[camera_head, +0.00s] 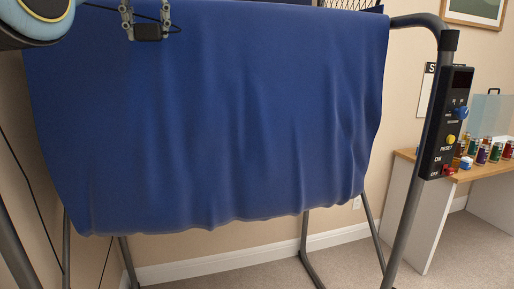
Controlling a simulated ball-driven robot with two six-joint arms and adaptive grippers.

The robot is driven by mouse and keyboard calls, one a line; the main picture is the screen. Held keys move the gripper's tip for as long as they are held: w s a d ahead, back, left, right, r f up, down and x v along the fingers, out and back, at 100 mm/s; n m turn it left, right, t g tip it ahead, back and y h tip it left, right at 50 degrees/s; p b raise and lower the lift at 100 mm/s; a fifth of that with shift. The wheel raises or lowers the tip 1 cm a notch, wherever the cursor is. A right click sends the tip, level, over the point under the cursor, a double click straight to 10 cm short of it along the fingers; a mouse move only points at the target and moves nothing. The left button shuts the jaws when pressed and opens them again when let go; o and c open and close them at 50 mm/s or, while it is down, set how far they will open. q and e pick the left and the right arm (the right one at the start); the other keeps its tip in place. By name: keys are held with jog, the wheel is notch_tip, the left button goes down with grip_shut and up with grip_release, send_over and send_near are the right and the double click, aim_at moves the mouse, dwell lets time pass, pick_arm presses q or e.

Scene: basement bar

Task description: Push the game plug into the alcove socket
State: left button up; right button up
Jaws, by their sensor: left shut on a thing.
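My left gripper (147,25) shows at the top left, in front of a blue cloth. It is shut on a small black block, which looks like the game plug (148,33). A thin dark cord (103,8) runs to the gripper from the upper left. A small white wall socket (357,202) shows low on the beige wall, just right of the cloth's lower right corner. I cannot tell whether it is the alcove socket. The plug is well apart from it. My right gripper is not in view.
The blue cloth (230,120) hangs from a grey tube frame (410,215) and hides much of the wall. A black control box (446,125) is on the right post. A wooden-topped table (462,174) with several small bottles stands at right. Carpet (345,265) lies below.

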pick_arm(q)
notch_tip(320, 180, down, 10)
jog(key=b, duration=0.7)
jog(key=shift+w+f, duration=0.1)
jog(key=shift+w, duration=0.05)
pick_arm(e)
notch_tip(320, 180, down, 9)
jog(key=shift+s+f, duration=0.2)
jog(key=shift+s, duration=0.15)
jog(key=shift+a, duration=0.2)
